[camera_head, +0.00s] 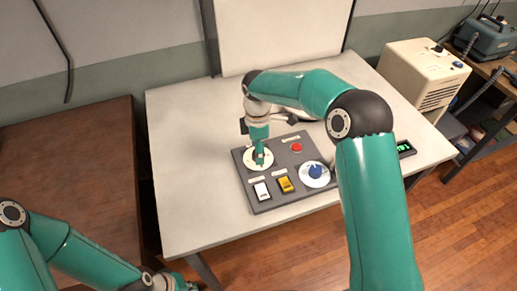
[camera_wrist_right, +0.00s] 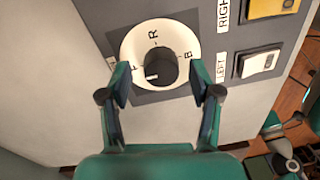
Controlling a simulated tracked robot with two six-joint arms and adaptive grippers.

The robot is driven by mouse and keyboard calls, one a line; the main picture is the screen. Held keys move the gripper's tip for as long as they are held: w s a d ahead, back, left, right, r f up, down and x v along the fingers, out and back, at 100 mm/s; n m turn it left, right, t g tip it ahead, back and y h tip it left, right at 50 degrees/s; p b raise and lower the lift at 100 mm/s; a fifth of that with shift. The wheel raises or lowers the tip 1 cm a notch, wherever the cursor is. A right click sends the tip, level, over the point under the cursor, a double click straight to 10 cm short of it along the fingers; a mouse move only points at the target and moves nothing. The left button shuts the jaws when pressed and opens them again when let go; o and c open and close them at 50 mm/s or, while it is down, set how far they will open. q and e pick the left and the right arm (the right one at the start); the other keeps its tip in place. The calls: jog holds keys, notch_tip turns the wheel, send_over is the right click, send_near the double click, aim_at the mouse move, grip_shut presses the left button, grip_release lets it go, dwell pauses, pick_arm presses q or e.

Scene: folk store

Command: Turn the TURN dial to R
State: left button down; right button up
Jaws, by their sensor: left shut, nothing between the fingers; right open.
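The dial is a round white plate (camera_wrist_right: 128,44) with a black knob (camera_wrist_right: 162,64), on the grey panel in the right wrist view. Letter R is at the top of the plate, B at the right and one like F at the left. The knob's white mark is at its lower left, away from R. In the head view the dial plate (camera_head: 249,160) is partly hidden by my right gripper (camera_head: 260,160). In the wrist view the right gripper (camera_wrist_right: 162,92) is open, fingers either side of the knob with gaps. My left gripper (camera_head: 180,284) is shut and empty at the bottom edge.
The grey panel (camera_head: 262,206) on the white table also bears a white switch (camera_head: 261,190), a yellow switch (camera_head: 285,184), a red button (camera_head: 297,148) and a blue knob (camera_head: 316,171). The table (camera_head: 185,190) is bare left of the panel.

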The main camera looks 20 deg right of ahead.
jog(key=shift+f, duration=0.35)
